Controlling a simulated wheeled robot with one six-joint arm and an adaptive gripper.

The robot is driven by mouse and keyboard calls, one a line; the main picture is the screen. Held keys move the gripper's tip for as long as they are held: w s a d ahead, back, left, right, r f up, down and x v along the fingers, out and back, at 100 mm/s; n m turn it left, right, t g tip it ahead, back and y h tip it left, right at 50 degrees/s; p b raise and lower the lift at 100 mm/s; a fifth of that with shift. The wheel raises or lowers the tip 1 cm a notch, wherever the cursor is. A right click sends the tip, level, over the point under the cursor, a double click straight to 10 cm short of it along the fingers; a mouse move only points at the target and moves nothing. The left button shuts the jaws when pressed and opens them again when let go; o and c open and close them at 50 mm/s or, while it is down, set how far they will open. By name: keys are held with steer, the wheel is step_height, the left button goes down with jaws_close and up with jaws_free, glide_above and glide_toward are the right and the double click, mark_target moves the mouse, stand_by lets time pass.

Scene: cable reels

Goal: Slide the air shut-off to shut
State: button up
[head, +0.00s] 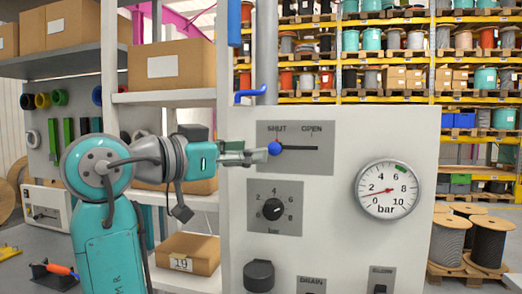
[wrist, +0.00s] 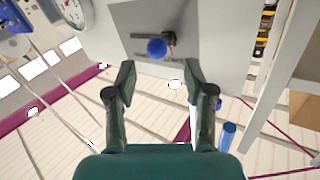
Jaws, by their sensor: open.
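The air shut-off is a blue ball knob (head: 274,148) on a horizontal slot in a grey plate (head: 325,165) on a pale panel. The knob is at the slot's left end, under the word SHUT; the dark slot runs right towards OPEN. My gripper (head: 252,152) is just left of the knob in the head view. In the wrist view my gripper (wrist: 160,78) is open, its fingers apart and empty, with the blue knob (wrist: 157,48) beyond the fingertips, roughly centred. No contact shows in the wrist view; the head view does not settle it.
Below the plate is a bar dial (head: 273,209). A black knob (head: 258,275) sits low on the panel. A blue bent handle (head: 250,95) is above the panel's left edge. Shelving with boxes stands at left.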

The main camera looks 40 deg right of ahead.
steer(key=a, duration=0.6)
steer(key=shift+s+a, duration=0.2)
steer(key=shift+a, duration=0.05)
